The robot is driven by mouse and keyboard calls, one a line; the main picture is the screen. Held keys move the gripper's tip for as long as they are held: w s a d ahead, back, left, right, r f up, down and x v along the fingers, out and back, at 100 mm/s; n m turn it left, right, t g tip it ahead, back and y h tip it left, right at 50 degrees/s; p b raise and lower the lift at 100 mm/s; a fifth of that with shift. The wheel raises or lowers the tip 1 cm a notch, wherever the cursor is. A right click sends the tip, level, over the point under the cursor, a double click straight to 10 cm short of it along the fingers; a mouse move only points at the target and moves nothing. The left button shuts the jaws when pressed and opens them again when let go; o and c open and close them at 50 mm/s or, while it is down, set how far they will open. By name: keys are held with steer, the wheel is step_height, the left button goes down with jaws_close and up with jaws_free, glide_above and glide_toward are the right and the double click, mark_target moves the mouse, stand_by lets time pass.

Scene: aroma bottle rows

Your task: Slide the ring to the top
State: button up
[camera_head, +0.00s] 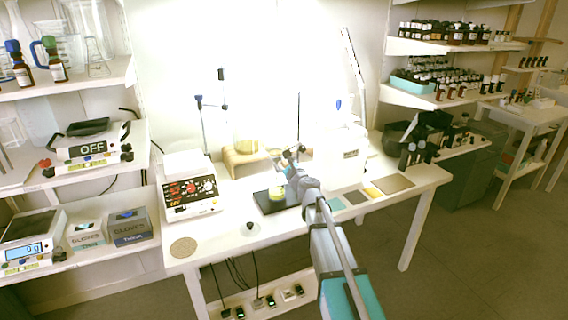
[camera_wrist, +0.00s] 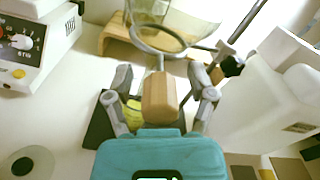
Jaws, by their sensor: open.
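In the wrist view a grey metal ring (camera_wrist: 148,48) surrounds a clear glass vessel (camera_wrist: 180,20) with pale yellow contents. A wooden handle (camera_wrist: 158,97) extends from the ring toward me. A clamp with a black knob (camera_wrist: 232,67) is at the ring's right, near a slanting thin rod (camera_wrist: 247,20). My gripper (camera_wrist: 160,92) is open, with one finger on each side of the handle; I cannot tell whether either touches it. In the head view my gripper (camera_head: 290,155) is above the table's middle and hides much of the ring area. The glass vessel (camera_head: 246,144) shows to its left.
A wooden stand (camera_head: 236,166) is beneath the vessel. A dark plate (camera_head: 266,205) with a yellow-green item (camera_head: 277,193) lies under my arm. A hot-plate device (camera_head: 190,190) is at left and a white box-shaped device (camera_head: 345,158) at right.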

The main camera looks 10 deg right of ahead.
jaws_close()
steer(key=shift+r, duration=0.15)
step_height(320, 180, up, 16)
steer(key=p, duration=1.6)
steer(key=shift+w+r+p, duration=0.15)
steer(key=shift+r+p, duration=0.05)
steer(key=shift+p, duration=0.2)
jaws_free()
